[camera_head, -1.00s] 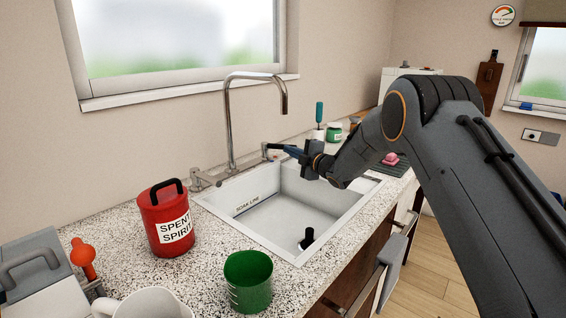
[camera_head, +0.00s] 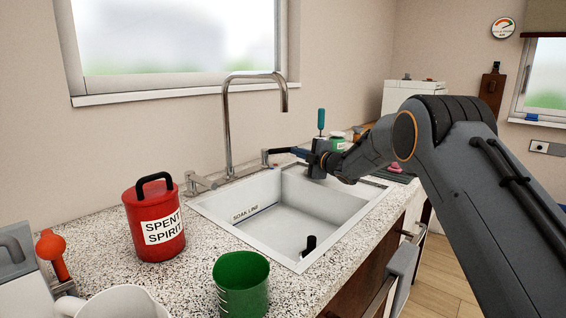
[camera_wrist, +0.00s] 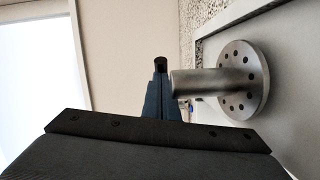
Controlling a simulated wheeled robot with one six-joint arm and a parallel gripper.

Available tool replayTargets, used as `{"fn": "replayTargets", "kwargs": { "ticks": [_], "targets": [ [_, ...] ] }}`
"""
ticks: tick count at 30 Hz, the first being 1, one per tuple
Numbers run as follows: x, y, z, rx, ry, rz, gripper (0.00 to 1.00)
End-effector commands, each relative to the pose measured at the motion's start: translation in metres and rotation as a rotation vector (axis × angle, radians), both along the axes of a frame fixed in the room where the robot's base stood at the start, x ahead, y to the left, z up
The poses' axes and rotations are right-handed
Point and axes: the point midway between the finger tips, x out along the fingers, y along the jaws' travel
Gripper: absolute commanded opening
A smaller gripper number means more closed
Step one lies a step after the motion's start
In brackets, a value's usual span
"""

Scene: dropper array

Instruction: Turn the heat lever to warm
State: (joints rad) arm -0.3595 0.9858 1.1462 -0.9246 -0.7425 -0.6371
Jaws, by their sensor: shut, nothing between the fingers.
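A metal lever fitting (camera_head: 265,157) with a dark arm stands on the back rim of the sink, right of the tall tap. In the wrist view its steel stem (camera_wrist: 200,82) projects from a round flange (camera_wrist: 243,78) with holes. A second handle (camera_head: 200,183) sits left of the tap; which one is the heat lever is not marked. My gripper (camera_head: 297,153) is shut and empty, with its blue fingers (camera_wrist: 160,95) beside the right fitting's stem. Whether they touch it or its dark arm cannot be told.
The sink (camera_head: 300,215) lies below my gripper. The tall tap (camera_head: 226,125) stands to its left. A red spent-spirit can (camera_head: 150,205), a green cup (camera_head: 240,285) and a white mug (camera_head: 120,302) crowd the near left counter. A teal-handled tool (camera_head: 321,122) stands behind my gripper.

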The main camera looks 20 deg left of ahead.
Motion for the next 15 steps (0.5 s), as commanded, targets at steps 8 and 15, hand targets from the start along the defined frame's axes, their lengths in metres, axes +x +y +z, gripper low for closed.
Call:
{"fn": "replayTargets", "kwargs": {
  "ticks": [8, 15],
  "targets": [
    [0.0000, 0.0000, 0.0001, 0.000, 0.000, 0.000, 0.00],
    [-0.0063, -0.0045, 0.0035, 0.000, 0.001, 0.001, 0.00]
  ]
}}
